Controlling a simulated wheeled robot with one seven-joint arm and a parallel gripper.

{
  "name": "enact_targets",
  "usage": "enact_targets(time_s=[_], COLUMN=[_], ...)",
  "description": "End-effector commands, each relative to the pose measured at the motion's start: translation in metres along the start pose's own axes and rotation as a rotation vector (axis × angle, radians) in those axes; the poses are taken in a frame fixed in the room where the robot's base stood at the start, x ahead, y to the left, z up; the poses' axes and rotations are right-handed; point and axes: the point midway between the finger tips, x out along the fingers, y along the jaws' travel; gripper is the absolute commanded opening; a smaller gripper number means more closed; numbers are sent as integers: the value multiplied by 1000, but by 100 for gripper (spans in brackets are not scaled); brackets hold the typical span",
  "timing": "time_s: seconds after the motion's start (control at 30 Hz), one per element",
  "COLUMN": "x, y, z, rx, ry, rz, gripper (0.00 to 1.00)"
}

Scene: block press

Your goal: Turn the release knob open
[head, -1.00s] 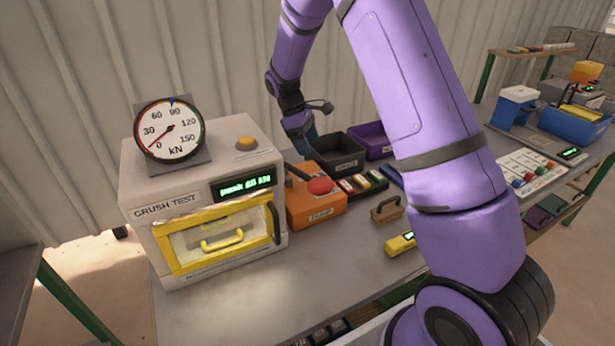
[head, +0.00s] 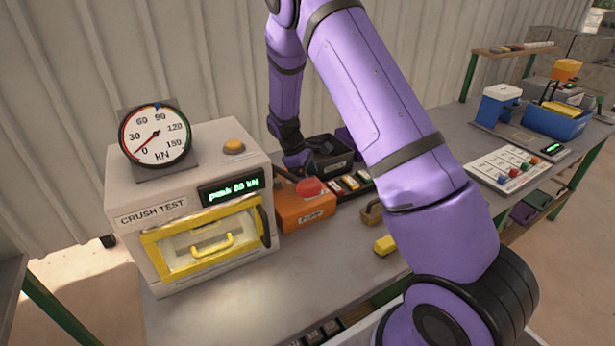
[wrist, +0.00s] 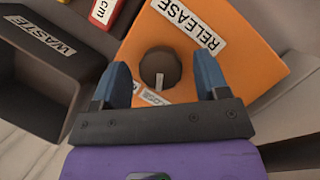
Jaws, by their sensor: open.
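The release knob (wrist: 160,69) is a dark round knob with a pale pointer line, on an orange box face (wrist: 235,75) labelled RELEASE in the wrist view. My gripper (wrist: 163,80) is open, its blue fingers on either side of the knob and apart from it in the picture. I cannot tell whether the fingertips are level with the knob. In the head view the orange pump box (head: 305,212) with a red top button stands right of the crush test machine (head: 128,185). The knob is hidden there, and my gripper is largely hidden behind the box.
A dark bin labelled WASTE (wrist: 35,85) lies beside the orange box in the wrist view. Small coloured blocks (head: 352,182), a brown-handled item (head: 371,212) and a yellow block (head: 385,245) sit on the bench. The machine's yellow-framed door (head: 165,267) is shut.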

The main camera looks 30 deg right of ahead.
Motion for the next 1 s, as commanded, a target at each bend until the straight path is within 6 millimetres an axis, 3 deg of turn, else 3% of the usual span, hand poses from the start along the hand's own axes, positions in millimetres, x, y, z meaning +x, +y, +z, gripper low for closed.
enact_targets(time_s=[0.27,0.47,1.0], x=[1,1,1], y=[0,0,1], z=[0,0,0], rx=[0,0,122], ry=[0,0,0], rz=[0,0,-52], gripper=[68,22,20])
